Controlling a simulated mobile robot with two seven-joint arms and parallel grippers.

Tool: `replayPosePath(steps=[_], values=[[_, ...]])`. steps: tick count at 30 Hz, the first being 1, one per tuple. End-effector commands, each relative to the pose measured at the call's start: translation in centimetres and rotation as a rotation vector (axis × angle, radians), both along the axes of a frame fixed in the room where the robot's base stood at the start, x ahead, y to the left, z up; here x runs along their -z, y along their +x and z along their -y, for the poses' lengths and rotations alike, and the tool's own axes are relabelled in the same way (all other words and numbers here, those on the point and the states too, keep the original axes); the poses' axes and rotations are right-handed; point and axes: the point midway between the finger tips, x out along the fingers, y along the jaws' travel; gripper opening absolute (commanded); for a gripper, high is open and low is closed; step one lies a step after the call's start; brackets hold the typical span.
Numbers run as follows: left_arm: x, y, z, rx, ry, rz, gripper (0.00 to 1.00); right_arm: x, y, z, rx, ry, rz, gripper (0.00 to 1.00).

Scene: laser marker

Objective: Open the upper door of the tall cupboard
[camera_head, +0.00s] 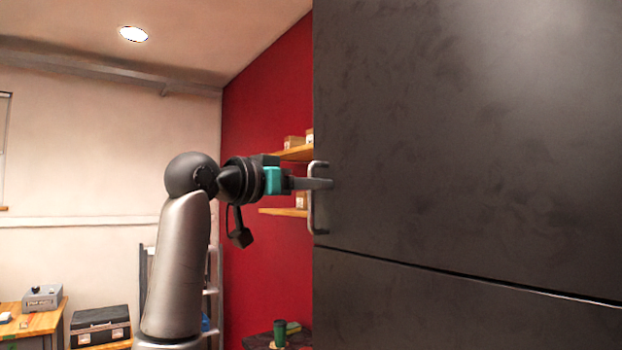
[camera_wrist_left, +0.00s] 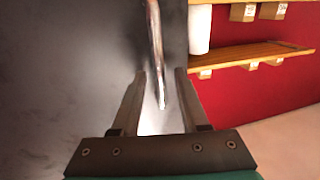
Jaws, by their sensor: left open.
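The upper door (camera_head: 470,130) of the tall cupboard is a dark grey panel filling the right of the head view, and it looks shut. Its metal bar handle (camera_head: 314,215) stands upright at the door's left edge. My left gripper (camera_head: 325,184) is at the handle, its fingers pointing right toward the door. In the left wrist view the gripper (camera_wrist_left: 160,72) is open, and the handle (camera_wrist_left: 155,45) runs between its two fingers with space on both sides. Whether a finger touches the door I cannot tell. My right gripper is not in view.
A lower panel (camera_head: 450,310) lies below the seam. Wooden shelves (camera_head: 284,211) with small boxes hang on the red wall (camera_head: 262,120) behind my arm. A workbench (camera_head: 40,322), a black case (camera_head: 100,325) and a ladder (camera_head: 212,290) stand at the left.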

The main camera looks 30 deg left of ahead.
Motion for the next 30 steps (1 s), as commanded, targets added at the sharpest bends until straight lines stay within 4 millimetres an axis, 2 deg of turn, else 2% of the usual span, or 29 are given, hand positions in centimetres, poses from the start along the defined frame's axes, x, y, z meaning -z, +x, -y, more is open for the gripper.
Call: replayPosePath(steps=[9,21,30], values=[[0.07,0.35,0.07,-0.001,0.0,0.0,0.44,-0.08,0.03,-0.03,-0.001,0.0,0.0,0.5],[0.03,0.31,0.07,0.0,0.0,0.0,0.0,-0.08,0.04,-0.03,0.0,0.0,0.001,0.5],[0.02,0.3,0.08,0.0,0.0,0.0,0.0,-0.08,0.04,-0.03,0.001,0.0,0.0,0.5]])
